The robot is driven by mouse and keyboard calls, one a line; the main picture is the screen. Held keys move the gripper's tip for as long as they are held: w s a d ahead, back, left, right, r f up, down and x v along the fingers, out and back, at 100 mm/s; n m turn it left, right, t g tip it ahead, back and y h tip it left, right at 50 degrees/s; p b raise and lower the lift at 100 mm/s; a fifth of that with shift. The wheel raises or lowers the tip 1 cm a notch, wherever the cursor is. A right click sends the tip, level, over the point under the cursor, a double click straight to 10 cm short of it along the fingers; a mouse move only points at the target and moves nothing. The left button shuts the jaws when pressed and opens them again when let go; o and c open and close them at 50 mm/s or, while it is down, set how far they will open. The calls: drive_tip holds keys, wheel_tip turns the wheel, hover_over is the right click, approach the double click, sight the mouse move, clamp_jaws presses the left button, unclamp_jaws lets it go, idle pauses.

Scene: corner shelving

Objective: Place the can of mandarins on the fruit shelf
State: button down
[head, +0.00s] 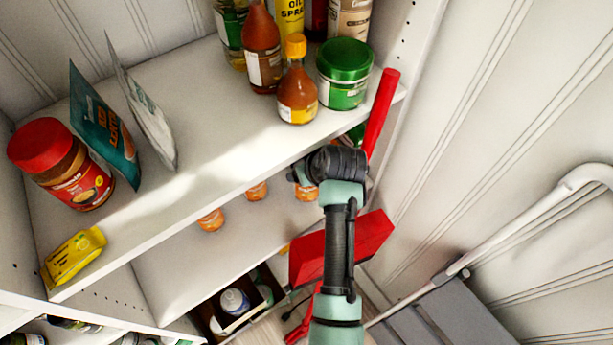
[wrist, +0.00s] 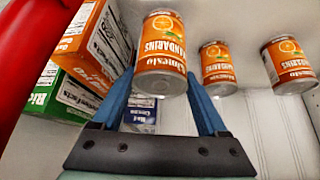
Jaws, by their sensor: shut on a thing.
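My gripper (wrist: 160,82) is shut on an orange-labelled can of mandarins (wrist: 161,45), with one blue finger on each side. The wrist view is upside down, so the can's metal lid faces the bottom of the picture. Two like cans, a middle one (wrist: 217,66) and a right one (wrist: 289,62), stand apart from it on a white shelf (wrist: 235,17). I cannot tell whether the held can touches this shelf. In the head view, orange cans (head: 211,220) show on the lower shelf (head: 185,268), and my gripper is mostly hidden behind my arm and the upper shelf.
An orange box (wrist: 97,45) and a green box (wrist: 60,101) stand left of the held can in the wrist view. A red block (head: 370,240) is by my arm.

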drive_tip(key=shift+f, duration=1.6)
drive_tip(key=shift+f, duration=0.1)
unclamp_jaws()
drive_tip(key=shift+s+f, duration=0.1)
drive_tip(key=shift+r, duration=0.25)
drive_tip(key=v, duration=1.1)
drive_tip(key=shift+s+r+p, duration=0.2)
drive_tip(key=shift+r+p, duration=0.1)
drive_tip(key=shift+p, duration=0.05)
drive_tip(key=shift+d, duration=0.1)
